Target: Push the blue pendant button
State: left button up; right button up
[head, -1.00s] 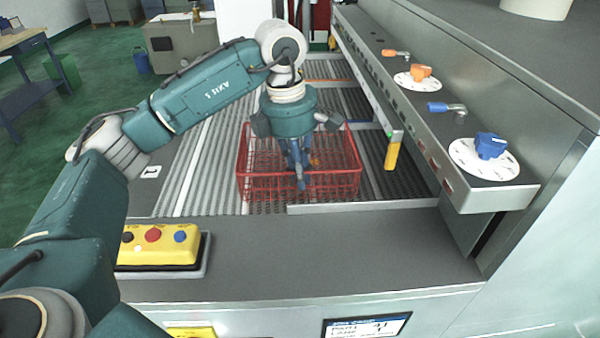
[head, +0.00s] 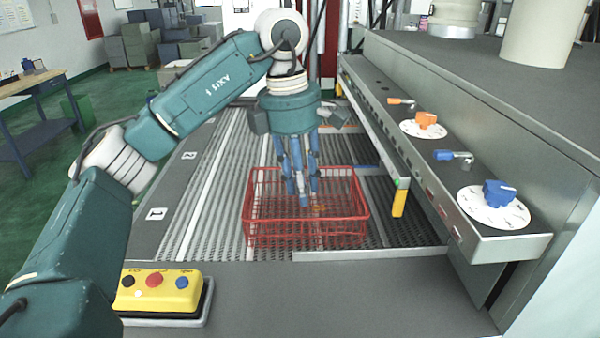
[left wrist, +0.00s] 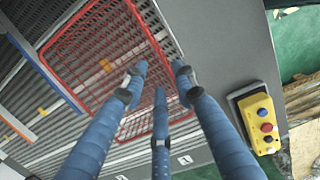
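The yellow pendant (head: 145,299) lies on the grey ledge at the lower left of the head view, partly hidden by my left arm. It carries a black, a red and a small white button, and the blue button (head: 182,283) at its right end. In the left wrist view the pendant is at the right, with the blue button (left wrist: 262,112) in plain sight. My left gripper (head: 298,185) points down over the red wire basket, away from the pendant. Its three blue fingers (left wrist: 160,80) are spread with nothing held between them. My right gripper is out of view.
The red wire basket (head: 250,220) stands on the slatted conveyor (head: 215,190), with something small and orange showing through it. A metal panel (head: 500,238) with an orange knob (head: 426,120) and a blue knob (head: 498,193) runs along the right. The ledge right of the pendant is clear.

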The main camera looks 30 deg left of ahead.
aim_at(181, 282)
jog(key=k, duration=1.5)
